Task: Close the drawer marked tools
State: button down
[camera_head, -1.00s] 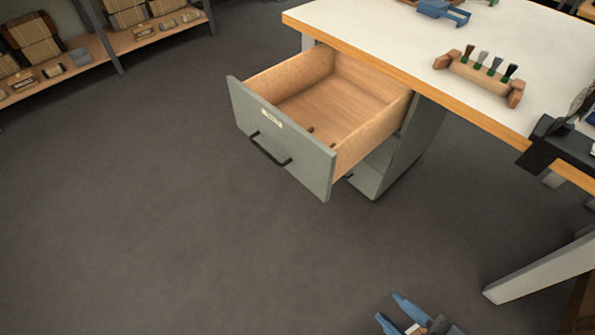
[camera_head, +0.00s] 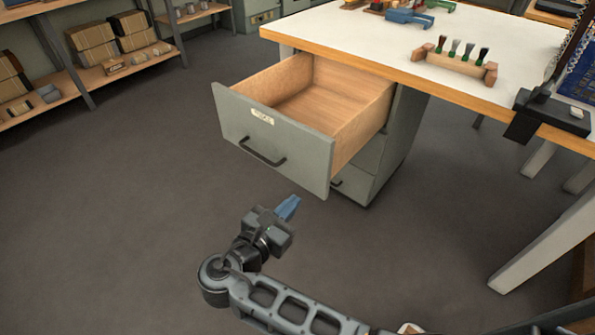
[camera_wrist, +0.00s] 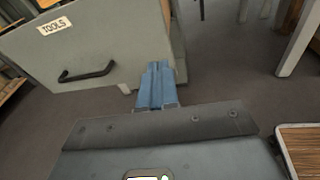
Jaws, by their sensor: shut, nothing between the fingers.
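The drawer marked TOOLS (camera_head: 240,130) is pulled far out from under the workbench, with a grey front, a dark bar handle (camera_head: 262,152) and a pale wooden inside that looks empty. In the wrist view its front (camera_wrist: 110,50) fills the upper left, with the label (camera_wrist: 54,26) readable. My gripper (camera_head: 291,204), with blue fingers, is in front of and below the drawer front, near its lower right corner. In the wrist view the fingers (camera_wrist: 157,70) are together, with nothing between them. They appear apart from the drawer, right of the handle (camera_wrist: 86,72).
The white-topped workbench (camera_head: 490,55) has a wooden edge and carries a rack of brushes (camera_head: 458,62) and a black clamp-like device (camera_head: 550,112). A lower drawer (camera_head: 350,180) is below. Shelves with boxes (camera_head: 98,45) stand at the left. The floor before the drawer is clear.

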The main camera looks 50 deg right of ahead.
aim_at(389, 92)
notch_tip(389, 92, up, 4)
jog(key=w+a+g+h, duration=0.2)
jog(key=w, duration=0.1)
jog(key=shift+m, duration=0.3)
jog(key=d+b, duration=0.2)
jog(key=d, duration=1.1)
jog(key=shift+w+d, duration=0.1)
jog(key=shift+d, duration=0.1)
jog(key=shift+r, duration=0.1)
jog(key=d+p, duration=0.1)
jog(key=d, duration=0.4)
jog(key=d+p, duration=0.1)
jog(key=d, duration=1)
jog(key=shift+w+d+p, duration=0.35)
jog(key=shift+p, duration=0.05)
jog(key=d+b, duration=0.2)
jog(key=d, duration=0.5)
jog(key=d+b, duration=0.2)
jog(key=d, duration=0.4)
jog(key=w+d+b, duration=0.1)
jog(key=d+b, duration=0.1)
jog(key=d, duration=0.5)
jog(key=shift+w+d, duration=0.1)
jog(key=shift+d, duration=0.65)
jog(key=shift+d+r, duration=0.1)
